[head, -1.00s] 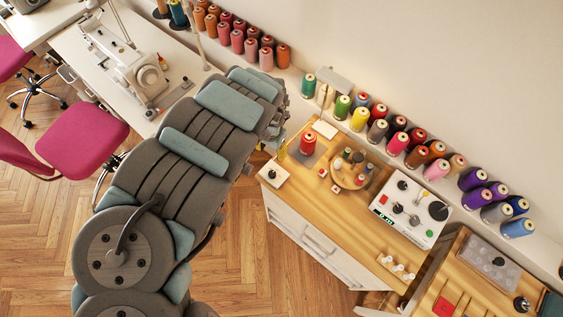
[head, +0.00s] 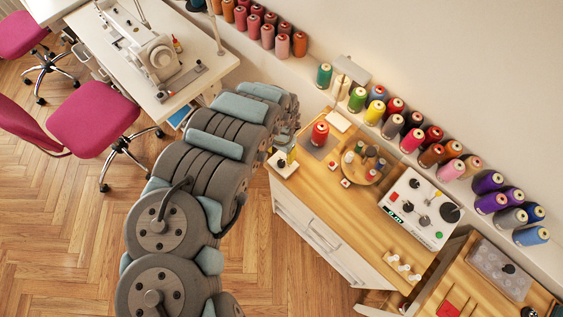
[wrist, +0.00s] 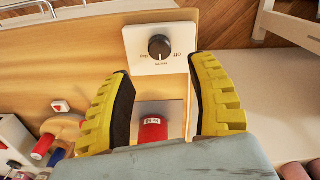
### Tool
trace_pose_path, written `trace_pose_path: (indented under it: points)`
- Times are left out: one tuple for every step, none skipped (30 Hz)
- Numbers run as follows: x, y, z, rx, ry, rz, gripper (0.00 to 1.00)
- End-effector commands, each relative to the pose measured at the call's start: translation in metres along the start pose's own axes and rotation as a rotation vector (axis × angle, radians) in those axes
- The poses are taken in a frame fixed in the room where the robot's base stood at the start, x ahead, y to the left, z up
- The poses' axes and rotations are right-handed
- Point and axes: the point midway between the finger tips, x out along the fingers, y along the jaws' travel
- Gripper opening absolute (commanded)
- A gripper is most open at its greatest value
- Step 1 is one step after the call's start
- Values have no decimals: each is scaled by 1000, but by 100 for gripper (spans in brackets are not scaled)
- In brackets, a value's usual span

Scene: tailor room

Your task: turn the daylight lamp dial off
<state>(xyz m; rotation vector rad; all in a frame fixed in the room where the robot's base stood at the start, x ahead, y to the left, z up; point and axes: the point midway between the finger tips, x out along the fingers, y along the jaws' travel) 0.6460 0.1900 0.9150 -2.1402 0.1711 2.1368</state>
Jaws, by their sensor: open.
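The daylight lamp dial is a black round knob (wrist: 160,47) on a white square plate (wrist: 138,33) in the wrist view. The plate has printed marks, with "OFF" on the right of the knob; which mark the knob points to is too small to tell. My gripper (wrist: 162,68) is open, its yellow fingers spread below and to either side of the knob, nothing between the tips. In the head view the plate (head: 283,164) lies at the table's left corner, partly covered by my gripper's end. A lamp with a pale head (head: 352,70) stands behind.
A red spool (head: 320,133) stands on a grey mat near the dial. A round wooden tray (head: 362,176) with small spools and a white control box (head: 421,208) are to the right. Thread spools line the wall ledge.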

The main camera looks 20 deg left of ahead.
Motion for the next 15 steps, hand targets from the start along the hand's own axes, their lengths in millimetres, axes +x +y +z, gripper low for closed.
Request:
trace_pose_path:
  points:
    - [7,1,0,-2,0,2,58]
    - [10,1,1,-1,-1,2,58]
    - [15,2,1,-2,-2,3,58]
    - [19,2,2,-2,-3,3,58]
    - [21,2,2,-2,-3,3,58]
    - [24,2,2,-2,-3,4,58]
    - [27,2,2,-2,-2,4,58]
    - [29,2,1,-1,-2,3,58]
    - [33,2,1,-1,-1,3,58]
    - [35,2,0,0,0,2,58]
    - [38,1,0,0,0,2,58]
    - [42,1,1,-1,0,2,58]
    - [45,1,1,-2,0,2,58]
    - [48,1,1,-2,0,2,58]
    - [51,1,1,-2,0,3,58]
